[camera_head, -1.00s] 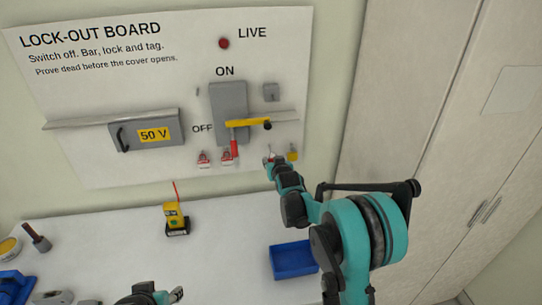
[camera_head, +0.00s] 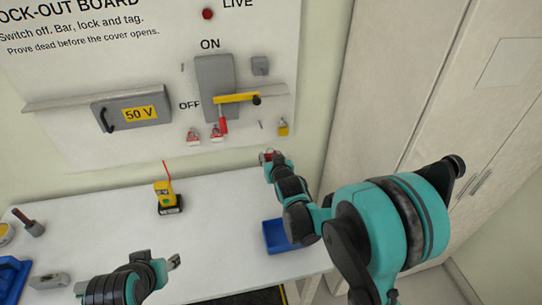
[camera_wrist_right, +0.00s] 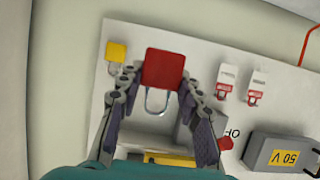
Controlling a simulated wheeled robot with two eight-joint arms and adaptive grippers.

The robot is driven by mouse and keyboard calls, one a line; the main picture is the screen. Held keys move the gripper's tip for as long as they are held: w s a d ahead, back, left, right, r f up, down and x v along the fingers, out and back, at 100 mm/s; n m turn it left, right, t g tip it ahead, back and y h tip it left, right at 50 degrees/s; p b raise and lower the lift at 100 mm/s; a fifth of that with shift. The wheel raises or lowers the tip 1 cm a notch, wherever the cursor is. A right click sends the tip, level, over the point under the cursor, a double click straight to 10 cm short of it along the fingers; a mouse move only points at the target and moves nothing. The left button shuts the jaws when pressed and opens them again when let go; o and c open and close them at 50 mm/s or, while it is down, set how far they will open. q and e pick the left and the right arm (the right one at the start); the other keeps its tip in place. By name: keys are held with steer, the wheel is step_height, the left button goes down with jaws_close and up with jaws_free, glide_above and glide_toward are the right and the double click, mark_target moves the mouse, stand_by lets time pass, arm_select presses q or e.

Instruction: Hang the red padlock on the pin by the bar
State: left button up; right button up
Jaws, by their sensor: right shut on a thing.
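My right gripper (camera_head: 267,157) is shut on the red padlock (camera_wrist_right: 163,67), just off the lower edge of the board. In the right wrist view the padlock's body is between the fingertips (camera_wrist_right: 160,78), and its grey shackle points toward the wrist. The yellow bar (camera_head: 236,98) lies across the grey switch box, with a red handle (camera_head: 223,124) hanging below it. A thin grey peg (camera_head: 261,125) sticks out right of the handle; I cannot tell whether it is the task's pin. My left gripper (camera_head: 174,262) is low over the table; its jaw opening is unclear.
Two red-and-white tags (camera_head: 215,133) and a yellow padlock (camera_head: 283,128) hang low on the board. A yellow tester (camera_head: 167,196) stands on the table (camera_head: 110,215). A blue tray (camera_head: 275,236) lies under my right arm. A grey 50 V cover (camera_head: 130,112) is at the left.

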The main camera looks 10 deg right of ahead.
steer(key=shift+s+a+r, duration=0.1)
steer(key=shift+r, duration=0.15)
steer(key=x, duration=0.2)
steer(key=shift+w, duration=0.25)
steer(key=shift+w+p, duration=1)
steer(key=shift+w, duration=5.65)
arm_select(q)
steer(key=shift+r, duration=0.9)
arm_select(e)
steer(key=s, duration=0.9)
steer(key=shift+r, duration=0.1)
